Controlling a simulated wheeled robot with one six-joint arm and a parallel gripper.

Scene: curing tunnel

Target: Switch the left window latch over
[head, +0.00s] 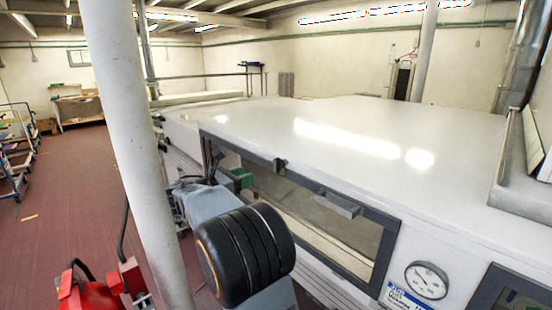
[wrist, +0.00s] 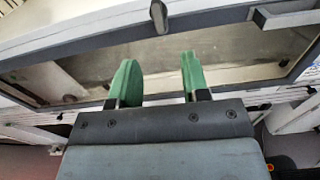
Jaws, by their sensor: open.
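A small dark latch (head: 280,165) sits on the upper bar of the window frame (head: 372,271), left of the grey handle (head: 338,204). In the wrist view the latch (wrist: 159,17) hangs down from the bar, roughly upright, above the gap between my fingertips. My gripper (wrist: 160,68) is open and empty, its two green fingers apart and not touching the latch. In the head view my gripper (head: 240,178) is partly hidden by my arm, in front of the window's left part.
The window glass (head: 330,215) lies below the latch. The handle also juts out in the wrist view (wrist: 288,15). A pale column (head: 138,130) stands left of my arm. A round gauge (head: 427,280) is right of the window. Open floor (head: 70,190) lies left.

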